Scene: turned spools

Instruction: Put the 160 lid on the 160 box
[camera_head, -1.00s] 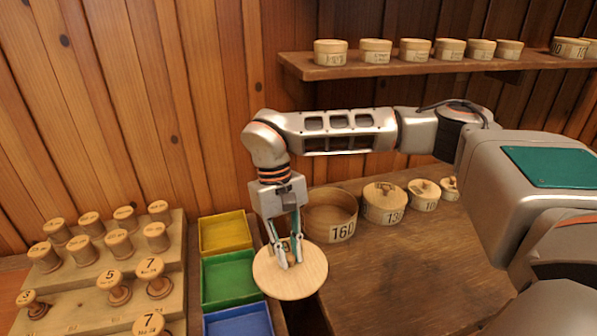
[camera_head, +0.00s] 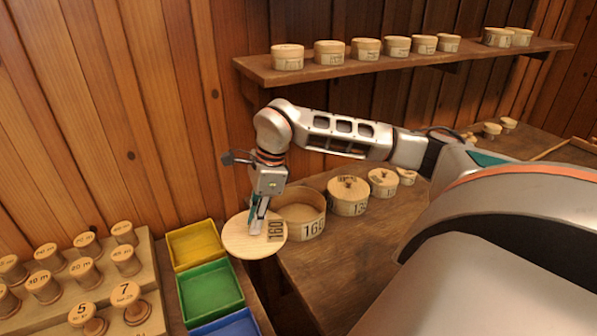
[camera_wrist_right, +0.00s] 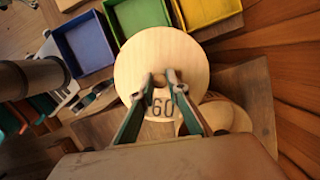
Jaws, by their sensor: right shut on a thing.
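The 160 lid (camera_head: 240,241) is a round pale wooden disc marked 160. My right gripper (camera_head: 257,228) is shut on it, and the lid is just left of the 160 box, over the gap beside the table. In the right wrist view the lid (camera_wrist_right: 160,62) fills the middle, with the fingertips (camera_wrist_right: 161,80) at its number. The 160 box (camera_head: 313,226) is a round, open wooden box on the table's left part. Its inside looks empty, and the lid hides a little of its left side. In the wrist view the lid partly covers it.
Smaller lidded boxes (camera_head: 348,207) stand in a row right of the 160 box. Yellow (camera_head: 183,260), green (camera_head: 193,309) and blue trays lie left of the lid, beside a stepped spool rack (camera_head: 150,270). A wall shelf (camera_head: 340,72) holds more boxes. The table's front (camera_head: 350,260) is clear.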

